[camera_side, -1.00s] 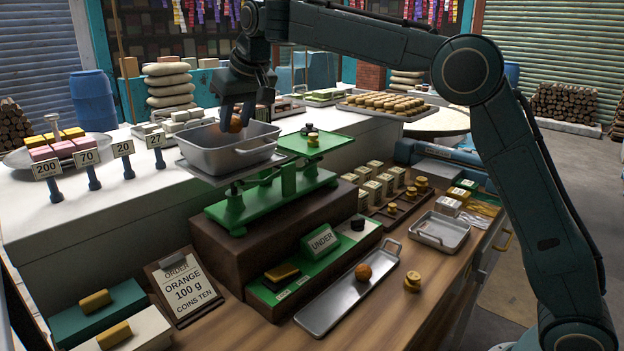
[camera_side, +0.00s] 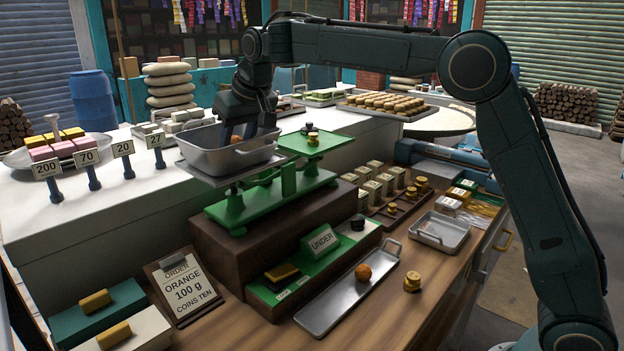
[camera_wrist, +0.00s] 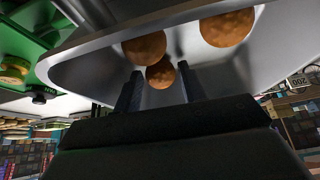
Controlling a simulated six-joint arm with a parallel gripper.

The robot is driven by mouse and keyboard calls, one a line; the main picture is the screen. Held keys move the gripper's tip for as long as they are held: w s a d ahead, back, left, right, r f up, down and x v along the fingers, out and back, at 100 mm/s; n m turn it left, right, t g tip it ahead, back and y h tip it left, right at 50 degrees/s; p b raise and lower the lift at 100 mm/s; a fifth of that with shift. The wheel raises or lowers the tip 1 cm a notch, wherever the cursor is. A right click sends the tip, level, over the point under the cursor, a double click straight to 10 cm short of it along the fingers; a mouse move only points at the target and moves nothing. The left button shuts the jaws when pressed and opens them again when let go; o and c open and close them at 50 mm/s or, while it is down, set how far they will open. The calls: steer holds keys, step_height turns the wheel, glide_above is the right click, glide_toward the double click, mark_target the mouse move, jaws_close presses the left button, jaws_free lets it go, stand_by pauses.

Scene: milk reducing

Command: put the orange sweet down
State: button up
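My gripper (camera_side: 238,136) reaches down into the grey metal pan (camera_side: 205,160) on the left side of the green scale (camera_side: 290,182). In the wrist view its two fingers (camera_wrist: 160,78) stand apart, with an orange sweet (camera_wrist: 160,73) between their tips and a narrow gap at each side. Two more orange sweets (camera_wrist: 145,47) (camera_wrist: 228,28) lie in the pan. In the side view the pan wall hides the fingertips, and only a bit of orange (camera_side: 236,139) shows between the fingers. Another orange sweet (camera_side: 363,272) lies on the long metal tray (camera_side: 335,300).
The scale's right plate (camera_side: 325,146) carries small weights. Price signs (camera_side: 47,168) stand left of the pan. A small empty tray (camera_side: 440,231) lies at the right.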

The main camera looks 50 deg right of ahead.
steer(key=shift+r, duration=0.15)
steer(key=v, duration=1.2)
stand_by(0.3)
stand_by(0.5)
steer(key=s+d+f, duration=0.2)
steer(key=s+d, duration=0.2)
steer(key=s, duration=0.6)
steer(key=s+d+f, duration=0.1)
steer(key=s+d, duration=0.3)
steer(key=s, duration=0.5)
steer(key=s+f, duration=1.4)
steer(key=s, duration=0.3)
steer(key=shift+d+f+n, duration=0.25)
steer(key=shift+d+n, duration=0.05)
steer(key=shift+d, duration=0.05)
